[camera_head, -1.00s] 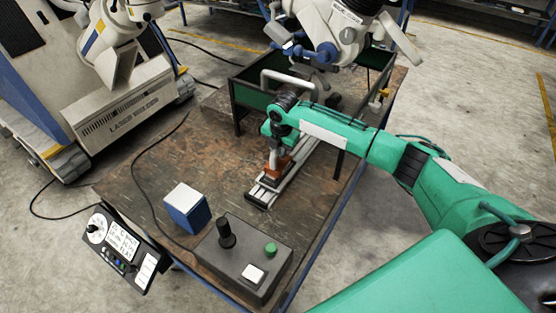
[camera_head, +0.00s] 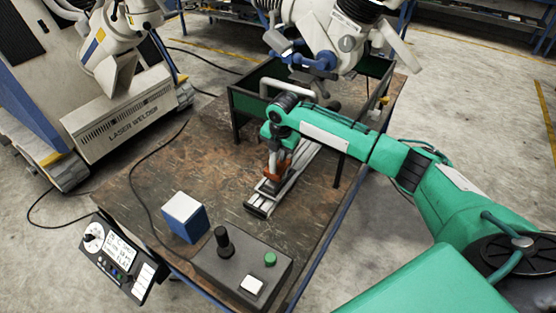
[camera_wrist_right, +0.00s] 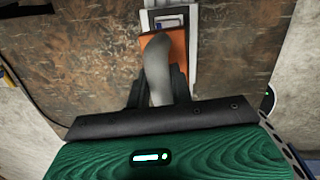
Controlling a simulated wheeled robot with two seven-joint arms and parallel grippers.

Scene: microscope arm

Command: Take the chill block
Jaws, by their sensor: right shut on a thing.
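The orange-copper block (camera_wrist_right: 178,46) with a grey upright handle (camera_wrist_right: 158,70) looks like the chill block. In the head view this orange block (camera_head: 271,177) sits at the silver rail on the table, partly hidden by my gripper. My right gripper (camera_head: 276,158) is over it, and in the right wrist view its dark fingers (camera_wrist_right: 158,90) are shut on the grey handle. Whether the block touches the rail cannot be told. My left gripper is not in view.
The silver rail (camera_head: 262,205) runs back under the microscope (camera_head: 335,35). A green-walled frame (camera_head: 248,104) stands behind my gripper. A blue-and-white cube (camera_head: 185,217) and a control box with a joystick (camera_head: 240,270) stand in front. The table's left side is clear.

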